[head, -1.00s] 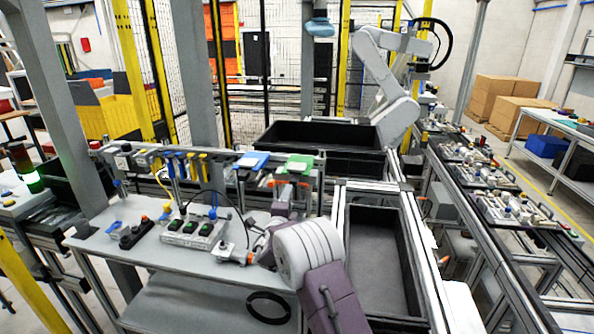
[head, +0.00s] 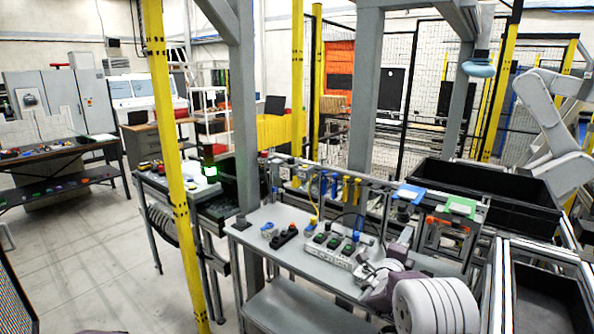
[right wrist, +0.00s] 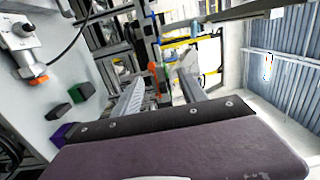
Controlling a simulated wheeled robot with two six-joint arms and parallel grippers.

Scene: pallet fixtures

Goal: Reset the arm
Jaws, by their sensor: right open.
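My right arm reaches over the right end of a light grey workbench (head: 270,236) in the head view. Its rounded white and purple links hide part of the bench. My right gripper (head: 403,238) is small in that view, near the rack at the back of the bench. In the right wrist view the two ribbed fingers of the right gripper (right wrist: 160,88) stand apart with nothing between them. My left gripper is not in view.
A control box (head: 327,250) with green-black switches and small parts stand on the bench. Black bins (head: 475,185) lie behind and right. A yellow post (head: 180,200) rises left of the bench. A large white robot arm (head: 545,120) stands far right. Open floor lies left.

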